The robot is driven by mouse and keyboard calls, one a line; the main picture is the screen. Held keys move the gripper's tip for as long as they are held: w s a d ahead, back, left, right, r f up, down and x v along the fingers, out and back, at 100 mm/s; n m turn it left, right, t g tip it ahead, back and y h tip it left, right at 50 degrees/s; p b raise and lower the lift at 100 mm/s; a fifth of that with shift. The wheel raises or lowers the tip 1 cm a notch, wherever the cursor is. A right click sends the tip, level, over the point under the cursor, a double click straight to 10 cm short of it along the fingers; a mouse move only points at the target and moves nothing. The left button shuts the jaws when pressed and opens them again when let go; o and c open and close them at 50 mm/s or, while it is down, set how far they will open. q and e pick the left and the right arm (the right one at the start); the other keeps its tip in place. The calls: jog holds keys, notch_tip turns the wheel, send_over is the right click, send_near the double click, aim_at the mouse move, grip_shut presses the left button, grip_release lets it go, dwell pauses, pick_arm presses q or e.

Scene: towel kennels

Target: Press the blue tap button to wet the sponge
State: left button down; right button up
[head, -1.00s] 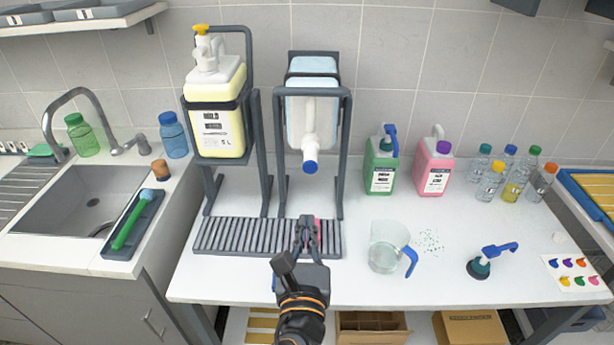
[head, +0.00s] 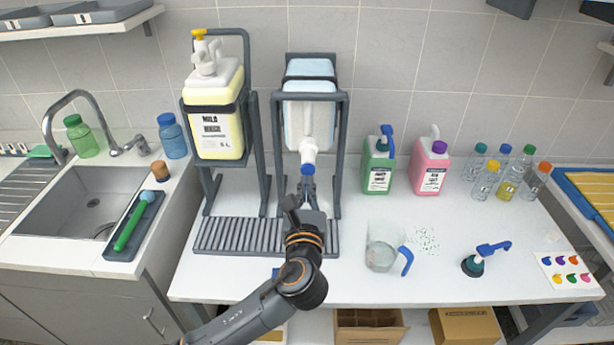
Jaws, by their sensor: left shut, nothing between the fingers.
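A light-blue container (head: 310,112) hangs in a dark metal stand, with a white tap (head: 309,145) pointing down and forward. The blue tap button (head: 307,169) is at the tap's front end. My left gripper (head: 307,183) is shut and empty, raised with its fingertips right at the button. I cannot tell whether they touch it. My forearm covers part of the slatted drip grate (head: 235,235) below. No sponge is visible on the grate's uncovered part; the area under the tap is hidden by my arm. My right gripper is not in view.
A yellow soap container (head: 217,140) stands left of the tap. Green and pink bottles stand behind. The sink (head: 85,205) is far left.

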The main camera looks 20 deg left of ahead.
aim_at(308, 169)
pick_arm(q)
jog(key=shift+x, duration=1.15)
